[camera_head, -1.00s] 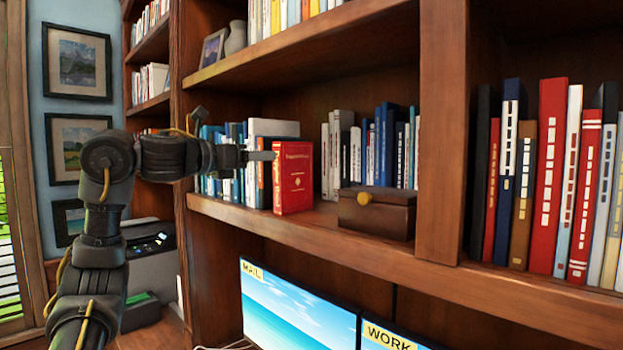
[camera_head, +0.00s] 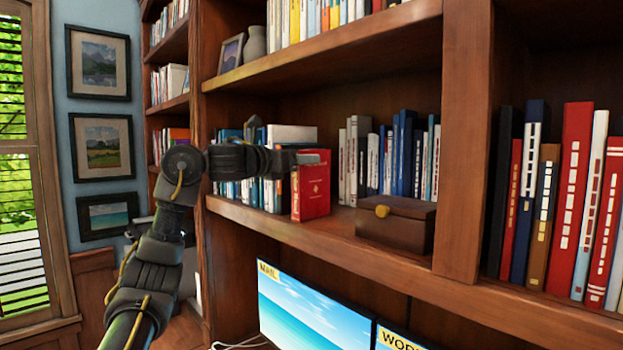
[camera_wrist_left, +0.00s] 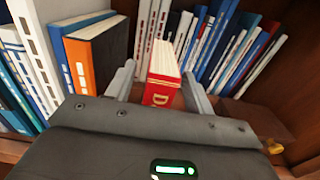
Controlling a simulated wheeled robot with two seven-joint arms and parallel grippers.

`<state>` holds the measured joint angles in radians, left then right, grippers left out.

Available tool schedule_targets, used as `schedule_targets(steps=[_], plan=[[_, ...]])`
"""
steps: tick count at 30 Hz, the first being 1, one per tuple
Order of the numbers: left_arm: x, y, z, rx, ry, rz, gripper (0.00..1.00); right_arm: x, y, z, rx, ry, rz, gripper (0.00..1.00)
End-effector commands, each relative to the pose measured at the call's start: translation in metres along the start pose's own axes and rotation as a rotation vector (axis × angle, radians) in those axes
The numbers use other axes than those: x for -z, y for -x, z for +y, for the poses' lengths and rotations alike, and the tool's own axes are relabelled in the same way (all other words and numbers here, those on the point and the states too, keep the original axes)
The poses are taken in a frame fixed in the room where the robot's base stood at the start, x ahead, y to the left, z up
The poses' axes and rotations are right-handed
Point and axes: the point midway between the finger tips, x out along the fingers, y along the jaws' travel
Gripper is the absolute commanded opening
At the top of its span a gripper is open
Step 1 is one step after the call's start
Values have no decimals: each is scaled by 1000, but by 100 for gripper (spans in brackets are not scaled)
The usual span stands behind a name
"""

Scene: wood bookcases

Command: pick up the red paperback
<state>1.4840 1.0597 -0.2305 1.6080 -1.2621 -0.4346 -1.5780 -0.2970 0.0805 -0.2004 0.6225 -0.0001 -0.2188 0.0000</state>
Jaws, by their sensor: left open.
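The red paperback (camera_head: 314,186) stands upright on the middle shelf, at the right end of a row of books, with its front cover showing. My left gripper (camera_head: 308,158) is at the top of this book. In the left wrist view, the open fingers of my left gripper (camera_wrist_left: 158,85) lie on either side of the red paperback (camera_wrist_left: 162,92), with its pale page edge and red spine between them. Gaps show beside the book, so the fingers do not appear closed on it. My right gripper is not in view.
An orange book (camera_wrist_left: 97,52) stands just left of the paperback. A brown box with a yellow knob (camera_head: 396,223) sits to the right on the shelf (camera_head: 340,237). Several blue and white books stand behind. Monitors (camera_head: 315,312) are below.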

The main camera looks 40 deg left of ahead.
Motion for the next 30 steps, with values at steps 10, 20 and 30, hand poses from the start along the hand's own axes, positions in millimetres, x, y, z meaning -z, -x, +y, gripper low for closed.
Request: schedule_targets(steps=[10, 20, 30], plan=[[0, -21, 0, 0, -1, -1, 53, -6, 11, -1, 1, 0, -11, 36], [0, -21, 0, 0, -1, 0, 21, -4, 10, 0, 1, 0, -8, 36], [0, -21, 0, 1, -1, 0, 0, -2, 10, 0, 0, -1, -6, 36]])
